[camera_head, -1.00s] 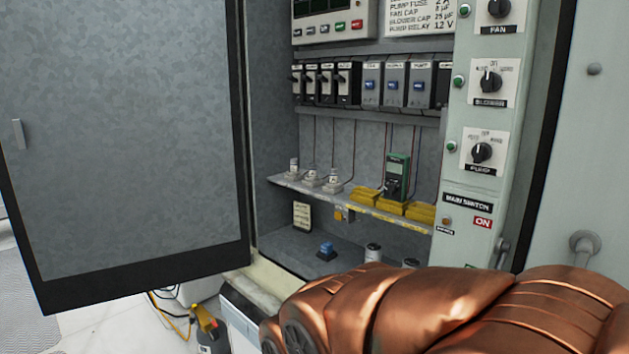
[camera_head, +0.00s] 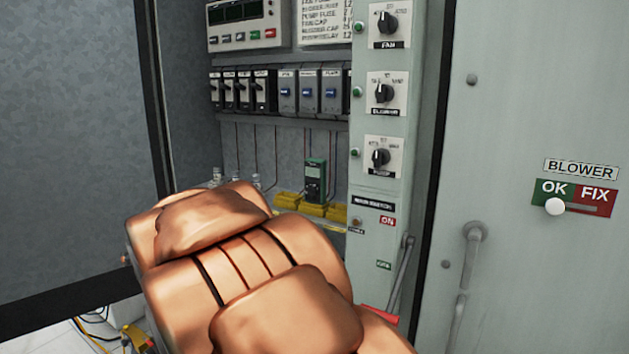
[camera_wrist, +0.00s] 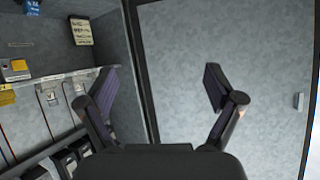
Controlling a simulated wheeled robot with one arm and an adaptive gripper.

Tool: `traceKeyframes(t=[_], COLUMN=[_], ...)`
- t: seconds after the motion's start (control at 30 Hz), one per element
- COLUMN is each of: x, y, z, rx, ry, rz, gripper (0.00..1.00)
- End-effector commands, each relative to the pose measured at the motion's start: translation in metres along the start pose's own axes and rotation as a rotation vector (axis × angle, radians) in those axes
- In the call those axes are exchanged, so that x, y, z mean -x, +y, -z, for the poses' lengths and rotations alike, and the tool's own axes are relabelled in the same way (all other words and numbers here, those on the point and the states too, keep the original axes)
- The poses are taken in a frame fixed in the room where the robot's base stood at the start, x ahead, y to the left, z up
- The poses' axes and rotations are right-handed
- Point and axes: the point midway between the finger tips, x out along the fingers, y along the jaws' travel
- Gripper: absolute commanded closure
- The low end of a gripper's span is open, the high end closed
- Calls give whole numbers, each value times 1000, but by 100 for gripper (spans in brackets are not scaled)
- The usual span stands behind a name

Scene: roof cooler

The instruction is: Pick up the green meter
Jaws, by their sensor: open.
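The green meter (camera_head: 315,181) stands upright on the shelf inside the open cabinet in the head view, beside yellow blocks. My copper-coloured arm covers part of the shelf to its left. My gripper (camera_wrist: 160,92) shows in the wrist view with its two fingers spread wide and nothing between them. It faces the grey cabinet door panel. The meter cannot be made out in the wrist view. My gripper is hidden in the head view, so its distance from the meter cannot be told.
Yellow blocks (camera_head: 288,201) sit around the meter's base. A row of breakers (camera_head: 310,90) is above it. A switch panel (camera_head: 383,125) with knobs borders the opening on the right. The open cabinet door (camera_head: 70,130) stands at the left. A blower slider (camera_head: 572,198) is at far right.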

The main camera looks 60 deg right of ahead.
Motion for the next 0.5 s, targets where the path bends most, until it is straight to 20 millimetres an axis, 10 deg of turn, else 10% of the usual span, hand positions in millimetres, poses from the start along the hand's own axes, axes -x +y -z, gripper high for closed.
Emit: traceKeyframes(t=[0.23, 0.5], x=[-12, 37], y=[139, 286], z=[112, 146], rx=[-87, -155], ry=[336, 512], rz=[-396, -895], gripper=[8, 8])
